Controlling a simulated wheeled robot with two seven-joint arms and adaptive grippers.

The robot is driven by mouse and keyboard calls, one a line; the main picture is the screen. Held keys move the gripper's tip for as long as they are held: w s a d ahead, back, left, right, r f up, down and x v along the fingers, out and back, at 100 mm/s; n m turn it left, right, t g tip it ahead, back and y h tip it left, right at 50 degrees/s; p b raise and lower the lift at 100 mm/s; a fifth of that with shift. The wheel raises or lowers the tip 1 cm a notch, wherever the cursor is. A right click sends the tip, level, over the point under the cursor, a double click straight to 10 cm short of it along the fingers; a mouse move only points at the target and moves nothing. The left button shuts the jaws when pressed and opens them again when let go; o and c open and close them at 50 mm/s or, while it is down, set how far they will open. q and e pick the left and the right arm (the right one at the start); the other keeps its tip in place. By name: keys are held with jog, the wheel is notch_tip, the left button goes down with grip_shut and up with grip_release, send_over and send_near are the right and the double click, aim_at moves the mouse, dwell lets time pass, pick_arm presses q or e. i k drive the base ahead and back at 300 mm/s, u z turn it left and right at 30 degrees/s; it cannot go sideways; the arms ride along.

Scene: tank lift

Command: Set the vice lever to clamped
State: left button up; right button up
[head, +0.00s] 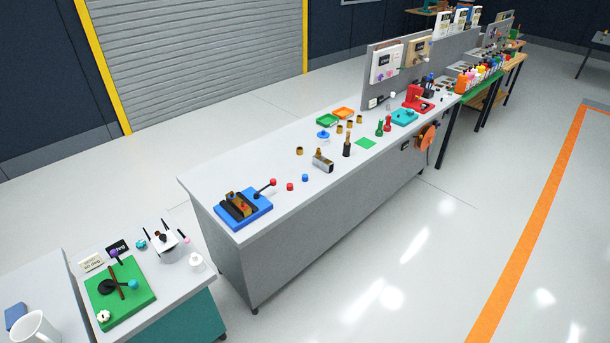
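The vice (240,208) sits on a blue base near the left end of the long grey workbench (225,180). It has dark jaws with brass-coloured parts. Its vice lever (265,188) is a thin dark rod with a red knob, sticking out from the right side of the base and pointing up and to the right. I cannot tell from here whether anything sits between the jaws. Neither of my grippers shows in the head view.
Small red (290,187) and blue (305,178) pieces lie just right of the lever. A grey block with a brass top (322,162) stands farther right. A lower table with a green board (133,275) is at front left. Floor right of the workbench is clear.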

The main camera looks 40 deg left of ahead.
aim_at(273, 182)
jog(key=u, duration=0.15)
jog(key=i, duration=0.95)
jog(key=u, duration=0.4)
